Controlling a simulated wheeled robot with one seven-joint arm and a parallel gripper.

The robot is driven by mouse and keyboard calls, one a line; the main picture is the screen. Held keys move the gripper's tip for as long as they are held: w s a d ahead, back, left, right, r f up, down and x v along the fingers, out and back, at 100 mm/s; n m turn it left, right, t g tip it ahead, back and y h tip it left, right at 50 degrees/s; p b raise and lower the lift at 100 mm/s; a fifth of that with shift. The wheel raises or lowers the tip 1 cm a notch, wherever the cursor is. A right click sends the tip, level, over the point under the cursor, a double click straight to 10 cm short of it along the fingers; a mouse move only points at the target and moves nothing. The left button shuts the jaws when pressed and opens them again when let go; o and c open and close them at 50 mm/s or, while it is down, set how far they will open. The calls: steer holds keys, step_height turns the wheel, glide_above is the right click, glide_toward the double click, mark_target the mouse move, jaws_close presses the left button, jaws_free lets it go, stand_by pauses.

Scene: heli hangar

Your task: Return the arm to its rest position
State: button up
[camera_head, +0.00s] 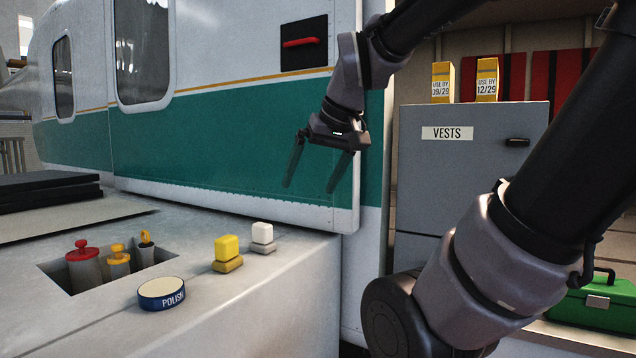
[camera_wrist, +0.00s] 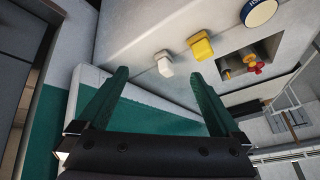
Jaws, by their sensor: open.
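My gripper (camera_head: 312,172) hangs in the air in front of the green and white helicopter side (camera_head: 220,130). Its two fingers are spread apart with nothing between them, and it is clear of the counter. The wrist view also shows my gripper (camera_wrist: 158,90) open and empty. My arm bends down from the upper right, in front of the grey cabinet (camera_head: 440,190). The white block (camera_head: 262,236) and the yellow block (camera_head: 227,252) stand on the grey counter (camera_head: 280,290), below and left of my gripper.
A round polish tin (camera_head: 161,294) and a recess holding red and yellow knobbed pieces (camera_head: 83,262) are on the counter. Two yellow boxes (camera_head: 442,82) (camera_head: 487,80) stand on the vests cabinet. A green case (camera_head: 600,303) sits low at right. The helicopter side is close behind my gripper.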

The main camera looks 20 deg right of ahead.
steer(key=s+m, duration=0.2)
steer(key=m, duration=0.1)
steer(key=shift+d+f+t, duration=0.2)
steer(key=shift+f+t, duration=0.1)
steer(key=shift+t, duration=0.1)
